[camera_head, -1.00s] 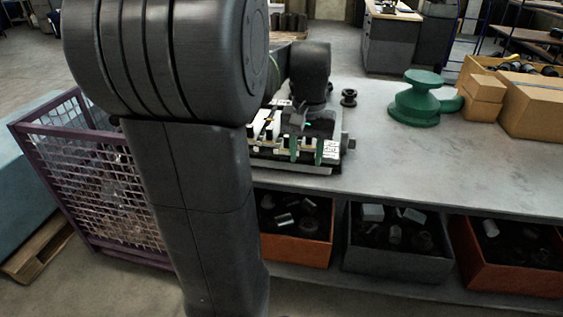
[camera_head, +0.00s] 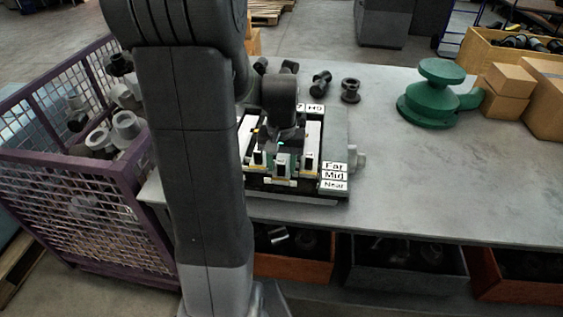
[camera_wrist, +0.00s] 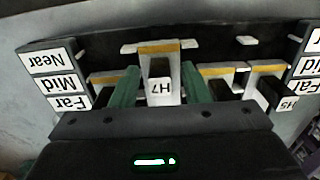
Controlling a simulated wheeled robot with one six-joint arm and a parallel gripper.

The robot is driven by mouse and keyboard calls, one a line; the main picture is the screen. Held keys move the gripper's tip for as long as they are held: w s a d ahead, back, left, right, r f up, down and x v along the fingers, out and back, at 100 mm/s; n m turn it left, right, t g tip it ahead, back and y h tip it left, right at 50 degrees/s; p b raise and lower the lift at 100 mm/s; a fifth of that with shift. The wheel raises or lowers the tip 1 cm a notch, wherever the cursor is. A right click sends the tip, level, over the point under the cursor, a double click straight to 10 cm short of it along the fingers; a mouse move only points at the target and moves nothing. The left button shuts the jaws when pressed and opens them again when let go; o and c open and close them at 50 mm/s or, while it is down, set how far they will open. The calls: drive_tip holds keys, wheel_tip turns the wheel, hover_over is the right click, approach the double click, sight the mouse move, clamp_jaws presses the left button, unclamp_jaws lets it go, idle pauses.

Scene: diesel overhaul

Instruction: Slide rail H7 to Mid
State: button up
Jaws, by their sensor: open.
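The rail unit (camera_head: 335,140) sits on the bench, with Far, Mid and Near labels at its right side. In the wrist view the H7 slider (camera_wrist: 160,88) has a white body with a yellow stripe and a dark tab. It stands further toward the Near end than its neighbours. My gripper (camera_wrist: 160,68) is open, with one green finger on each side of the H7 slider; contact cannot be told. In the head view my gripper (camera_head: 282,145) is over the unit's middle slider and partly hides it. A neighbouring slider labelled H5 (camera_wrist: 285,103) is at the right of the wrist view.
A green flanged part (camera_head: 435,95) and cardboard boxes (camera_head: 505,90) stand on the bench to the right. Dark fittings (camera_head: 350,90) lie behind the unit. A purple mesh crate (camera_head: 90,180) is at left. The bench front right is clear.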

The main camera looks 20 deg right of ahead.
clamp_jaws()
drive_tip(key=shift+w, duration=0.15)
drive_tip(key=w+d, duration=0.2)
drive_tip(key=w, duration=0.1)
unclamp_jaws()
drive_tip(key=shift+s, duration=0.1)
drive_tip(key=shift+r, duration=0.1)
wheel_tip(320, 180, up, 14)
drive_tip(key=shift+b, duration=0.3)
